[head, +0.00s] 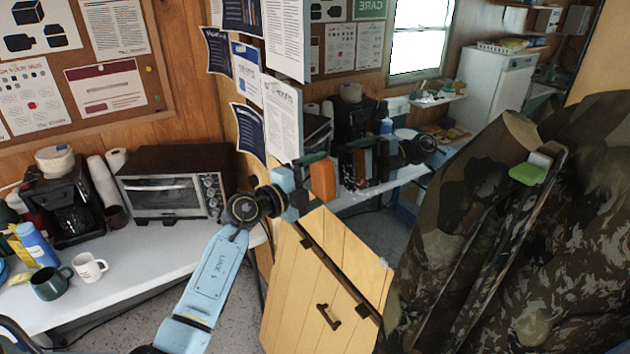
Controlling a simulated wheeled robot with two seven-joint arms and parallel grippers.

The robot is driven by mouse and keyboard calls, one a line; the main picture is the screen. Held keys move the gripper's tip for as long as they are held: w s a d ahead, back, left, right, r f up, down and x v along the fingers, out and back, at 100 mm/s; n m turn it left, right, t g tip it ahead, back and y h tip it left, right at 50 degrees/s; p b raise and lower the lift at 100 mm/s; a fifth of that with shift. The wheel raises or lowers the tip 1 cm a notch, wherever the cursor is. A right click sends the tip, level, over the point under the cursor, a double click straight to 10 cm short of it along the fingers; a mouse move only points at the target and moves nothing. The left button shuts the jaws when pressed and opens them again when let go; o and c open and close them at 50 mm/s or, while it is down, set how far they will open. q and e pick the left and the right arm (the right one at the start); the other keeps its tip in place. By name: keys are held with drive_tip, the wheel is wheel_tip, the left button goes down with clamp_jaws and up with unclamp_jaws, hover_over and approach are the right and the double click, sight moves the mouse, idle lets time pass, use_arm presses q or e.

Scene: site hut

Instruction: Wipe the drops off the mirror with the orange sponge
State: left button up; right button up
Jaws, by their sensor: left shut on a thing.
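The mirror (455,120) takes up the upper middle and right of the head view and reflects a window, a white fridge and shelves. My left gripper (303,183) is shut on the orange sponge (322,180) and holds it upright in front of the mirror's left part. The sponge's reflection shows a little to its right, with a gap between them. I cannot tell the drops clearly; small pale specks show near the reflected shelf. My right gripper is out of view.
Camouflage jackets (540,240) cover the mirror's right side. A wooden cabinet (310,290) stands below the sponge. Papers (283,120) hang left of the mirror. A table (150,265) at left holds a toaster oven (170,185), a coffee maker (70,205) and mugs (90,267).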

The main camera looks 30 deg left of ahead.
sight(334, 182)
use_arm(q)
drive_tip(key=shift+x, duration=1.1)
idle(0.3)
drive_tip(key=shift+s+d, duration=0.1)
drive_tip(key=shift+d, duration=0.05)
drive_tip(key=shift+s+d, duration=0.55)
drive_tip(key=shift+d, duration=0.2)
drive_tip(key=shift+s+d, duration=0.5)
drive_tip(key=shift+d, duration=0.3)
drive_tip(key=shift+s+d, duration=0.6)
drive_tip(key=shift+d, duration=0.55)
drive_tip(key=shift+s+d, duration=0.65)
drive_tip(key=shift+d, duration=0.5)
drive_tip(key=shift+s+d, duration=0.6)
drive_tip(key=shift+d, duration=0.55)
drive_tip(key=shift+w+a+r, duration=0.1)
drive_tip(key=shift+w+a, duration=0.6)
drive_tip(key=shift+a, duration=0.55)
drive_tip(key=shift+w+a, duration=0.7)
drive_tip(key=shift+a, duration=0.5)
drive_tip(key=shift+w+a+r, duration=0.1)
drive_tip(key=shift+w+a, duration=0.65)
drive_tip(key=shift+a, duration=0.5)
drive_tip(key=shift+w+a+f, duration=0.1)
drive_tip(key=shift+w+a, duration=0.3)
drive_tip(key=shift+a, duration=0.3)
drive_tip(key=shift+w+a+f, duration=0.1)
drive_tip(key=shift+w+a, duration=0.3)
drive_tip(key=shift+a, duration=0.25)
drive_tip(key=shift+s, duration=0.1)
